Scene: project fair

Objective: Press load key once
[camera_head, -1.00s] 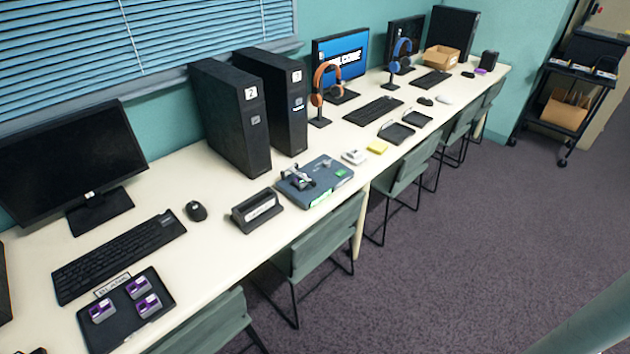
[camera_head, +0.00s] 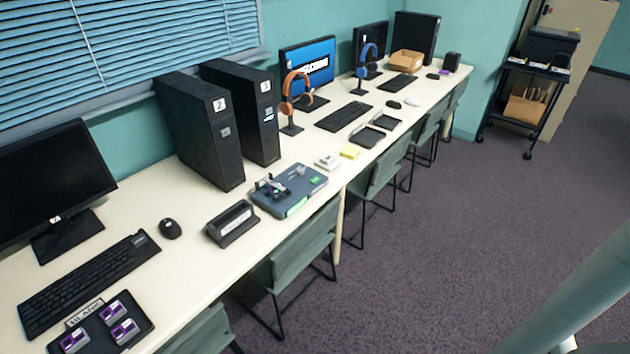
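A flat blue-grey device (camera_head: 306,187) with a small metal mechanism on top, a green patch and a green front strip lies near the table's front edge. No key marked "load" can be read at this size. A black holder with a white label (camera_head: 231,222) stands left of the device. A black tray (camera_head: 142,325) at the lower left holds several grey and purple blocks (camera_head: 125,331) beside a card reading "BLANK" (camera_head: 84,313). My gripper is out of view; only a pale green-grey link, apparently of my arm, shows at the lower right.
Open carpet (camera_head: 430,240) lies to the right. A black cart (camera_head: 527,95) stands at the back.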

